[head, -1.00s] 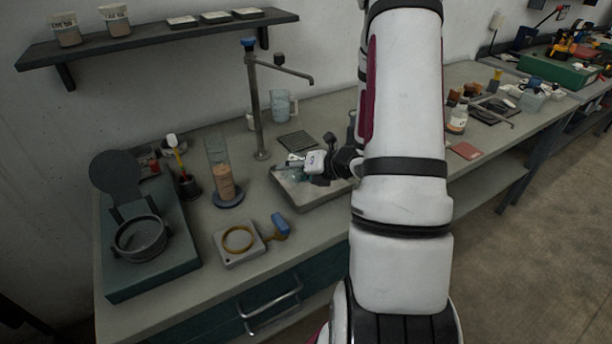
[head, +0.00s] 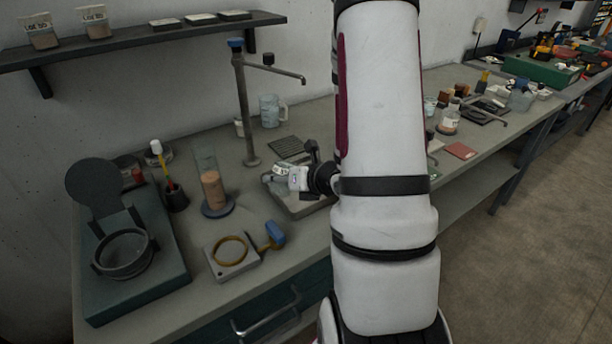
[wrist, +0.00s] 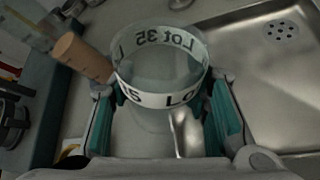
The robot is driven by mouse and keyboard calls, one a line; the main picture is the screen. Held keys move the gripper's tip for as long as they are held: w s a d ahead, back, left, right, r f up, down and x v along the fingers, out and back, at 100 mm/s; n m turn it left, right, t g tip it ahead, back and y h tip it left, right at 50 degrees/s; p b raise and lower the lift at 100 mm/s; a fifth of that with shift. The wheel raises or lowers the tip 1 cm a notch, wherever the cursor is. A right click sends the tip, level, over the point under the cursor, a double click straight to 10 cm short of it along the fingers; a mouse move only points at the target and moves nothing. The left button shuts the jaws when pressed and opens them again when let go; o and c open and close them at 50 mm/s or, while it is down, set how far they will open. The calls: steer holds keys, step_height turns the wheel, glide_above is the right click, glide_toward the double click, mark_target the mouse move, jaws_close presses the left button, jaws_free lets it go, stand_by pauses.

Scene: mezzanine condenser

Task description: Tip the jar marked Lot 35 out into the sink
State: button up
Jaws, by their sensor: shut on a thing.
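The clear glass jar marked Lot 35 (wrist: 160,68) is between the teal fingers of my gripper (wrist: 165,112), which is shut on it. Its white label band reads "Lot 35", with the far side mirrored through the glass. I see no clear contents; whether any remain and how far it is tilted I cannot tell. In the head view my gripper (head: 283,178) is above the left part of the metal sink (head: 298,211), partly hiding it. In the wrist view the sink (wrist: 245,75), with its perforated drain, lies to the right of the jar.
A tall tap (head: 246,110) stands behind the sink. To its left a glass cylinder (head: 205,160) with a brown core stands on a round base. A square plate with a yellow ring (head: 230,257) lies in front. A glass jug (head: 270,110) stands behind.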

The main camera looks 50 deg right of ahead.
steer(key=shift+s+a+r+p, duration=0.1)
steer(key=shift+s+p, duration=0.05)
steer(key=shift+p, duration=0.2)
steer(key=shift+a+f+n+h+p, duration=0.3)
steer(key=shift+a+n+p, duration=0.1)
steer(key=shift+p, duration=0.25)
steer(key=a+r+n+h+p, duration=0.1)
steer(key=p, duration=0.2)
steer(key=shift+s+t, duration=0.15)
steer(key=shift+t, duration=0.15)
steer(key=shift+a+f+n+h+p, duration=0.3)
steer(key=shift+a+f+n+h, duration=0.1)
steer(key=shift+n+h, duration=0.2)
steer(key=shift+t, duration=0.3)
